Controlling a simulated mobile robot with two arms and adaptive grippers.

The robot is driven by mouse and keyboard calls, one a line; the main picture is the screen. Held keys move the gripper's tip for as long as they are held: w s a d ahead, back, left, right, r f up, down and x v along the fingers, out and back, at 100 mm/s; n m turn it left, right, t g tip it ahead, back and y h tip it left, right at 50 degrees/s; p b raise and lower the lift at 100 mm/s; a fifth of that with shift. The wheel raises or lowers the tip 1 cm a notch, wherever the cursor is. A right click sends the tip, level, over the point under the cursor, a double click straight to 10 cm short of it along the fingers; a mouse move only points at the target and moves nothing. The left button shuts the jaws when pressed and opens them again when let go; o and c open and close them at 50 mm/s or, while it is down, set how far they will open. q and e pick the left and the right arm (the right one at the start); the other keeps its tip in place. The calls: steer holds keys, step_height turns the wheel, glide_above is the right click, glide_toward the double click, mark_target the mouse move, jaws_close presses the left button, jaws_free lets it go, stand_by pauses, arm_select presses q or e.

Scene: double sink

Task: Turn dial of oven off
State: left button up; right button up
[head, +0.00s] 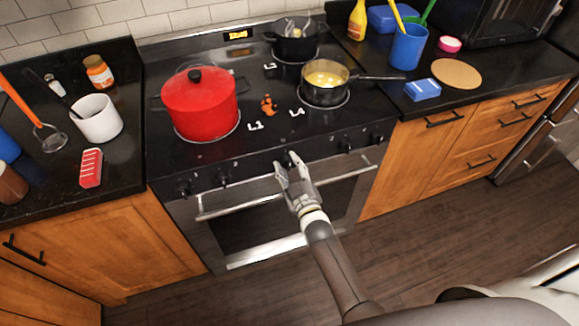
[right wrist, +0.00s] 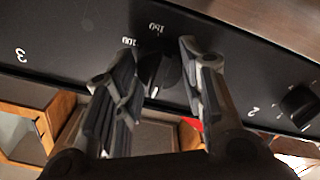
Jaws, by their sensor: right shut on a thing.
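The oven (head: 250,232) stands in the middle of the head view, with its door closed and a metal bar handle across it. My right gripper (head: 287,168) is at the middle of the oven's front control panel. In the right wrist view, the gripper's fingers (right wrist: 165,80) are on both sides of the black oven dial (right wrist: 157,76), shut on it. The marks 100 and 150 show beside this dial, and a white pointer line is on it. In the head view the gripper partly hides the dial. My left gripper is not in view.
Other knobs (head: 222,181) line the panel on both sides. On the cooktop stand a red pot (head: 200,104), a pan with yellow content (head: 325,92) and a black pot (head: 295,46). The pan's handle sticks out right. Dark counters flank the oven; the floor in front is clear.

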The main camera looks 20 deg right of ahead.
steer(key=shift+s+f, duration=0.1)
stand_by(0.3)
steer(key=o, duration=1)
steer(key=s, duration=1.2)
steer(key=shift+d, duration=0.2)
